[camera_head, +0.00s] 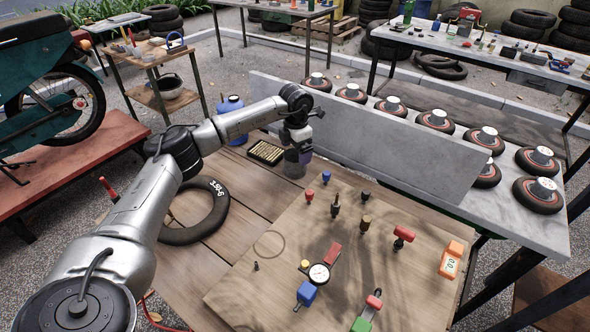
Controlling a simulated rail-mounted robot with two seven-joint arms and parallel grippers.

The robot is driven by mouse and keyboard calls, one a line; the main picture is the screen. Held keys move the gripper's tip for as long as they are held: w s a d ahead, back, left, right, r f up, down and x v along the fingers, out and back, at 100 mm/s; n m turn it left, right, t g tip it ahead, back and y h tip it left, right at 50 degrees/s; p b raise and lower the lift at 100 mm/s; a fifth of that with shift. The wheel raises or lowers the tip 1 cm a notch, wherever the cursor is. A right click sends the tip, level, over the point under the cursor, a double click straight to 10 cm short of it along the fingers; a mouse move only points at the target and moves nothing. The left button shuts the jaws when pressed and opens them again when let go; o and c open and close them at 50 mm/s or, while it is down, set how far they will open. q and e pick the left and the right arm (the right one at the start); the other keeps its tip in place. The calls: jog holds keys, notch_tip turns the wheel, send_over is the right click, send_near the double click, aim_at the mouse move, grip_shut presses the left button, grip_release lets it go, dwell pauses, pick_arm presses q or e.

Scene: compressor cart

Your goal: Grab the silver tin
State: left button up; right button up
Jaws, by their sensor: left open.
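The silver tin (294,170) appears as a small grey cylinder on the wooden table, just beyond the back left edge of the light board. My left arm reaches in from the left, and its gripper (299,155) points down right over the tin. The gripper is open, with its fingers at the tin's upper part. The gripper hides the tin's top, and I cannot tell whether the fingers touch it. My right gripper is not in view.
A dark tray of brass pieces (266,152) and a blue canister (231,119) stand left of the tin. A tyre (196,212) lies under my left arm. A grey upright panel (370,135) rises behind. The board (400,290) holds a gauge (319,273) and several fittings.

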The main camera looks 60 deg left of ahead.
aim_at(295, 164)
pick_arm(q)
jog(key=shift+f, duration=0.65)
notch_tip(295, 164, down, 4)
jog(key=b, duration=0.3)
jog(key=shift+s+a+f, duration=0.1)
jog(key=shift+f, duration=0.5)
jog(key=shift+r, duration=0.1)
jog(key=shift+c, duration=0.8)
jog(key=c, duration=0.8)
